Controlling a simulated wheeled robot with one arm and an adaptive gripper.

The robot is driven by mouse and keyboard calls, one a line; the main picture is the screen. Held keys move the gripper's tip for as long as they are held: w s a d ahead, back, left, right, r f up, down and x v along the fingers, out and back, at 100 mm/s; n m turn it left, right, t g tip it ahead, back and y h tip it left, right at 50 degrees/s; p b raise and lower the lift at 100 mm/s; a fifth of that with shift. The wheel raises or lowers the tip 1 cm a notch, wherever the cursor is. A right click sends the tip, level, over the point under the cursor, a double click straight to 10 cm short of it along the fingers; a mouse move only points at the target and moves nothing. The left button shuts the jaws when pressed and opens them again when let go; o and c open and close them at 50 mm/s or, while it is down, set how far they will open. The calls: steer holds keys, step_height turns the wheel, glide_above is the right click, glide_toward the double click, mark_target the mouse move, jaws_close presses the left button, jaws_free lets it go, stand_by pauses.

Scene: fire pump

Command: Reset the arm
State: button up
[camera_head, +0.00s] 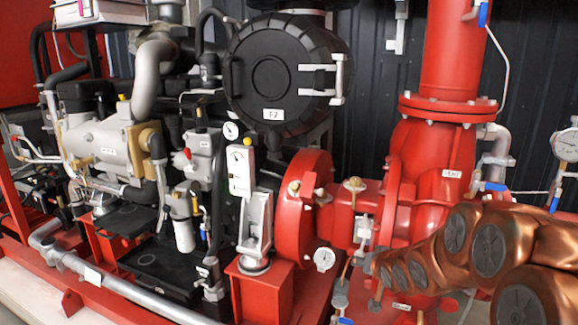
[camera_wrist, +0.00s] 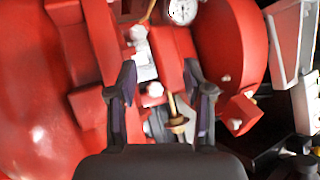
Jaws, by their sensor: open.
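My gripper (camera_wrist: 160,78) is open in the wrist view, its two dark fingers spread apart with nothing held between them. Behind the gap between the fingers are red pump casing (camera_wrist: 85,70), a white plate (camera_wrist: 143,62) and a brass fitting (camera_wrist: 177,118). I cannot tell whether the fingers touch any of these. In the head view my copper-coloured arm (camera_head: 470,245) reaches in from the right, its far end low in front of the red pump.
A red vertical pipe (camera_head: 455,50) with a flange rises behind my arm. A round gauge (camera_head: 324,259) sits beside the pump body (camera_head: 305,215). A black round housing (camera_head: 275,75) and engine parts fill the left. Blue-handled valves and a gauge (camera_head: 566,145) stand at right.

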steer(key=s+a+n+g+h, duration=0.2)
steer(key=s+g, duration=1.2)
steer(key=s, duration=3.3)
step_height(320, 180, up, 22)
steer(key=t+p, duration=0.1)
steer(key=p, duration=1.9)
steer(key=shift+w+a+y, duration=0.15)
steer(key=shift+a+y, duration=0.15)
steer(key=shift+a, duration=0.1)
steer(key=shift+f, duration=0.15)
steer(key=shift+c, duration=0.9)
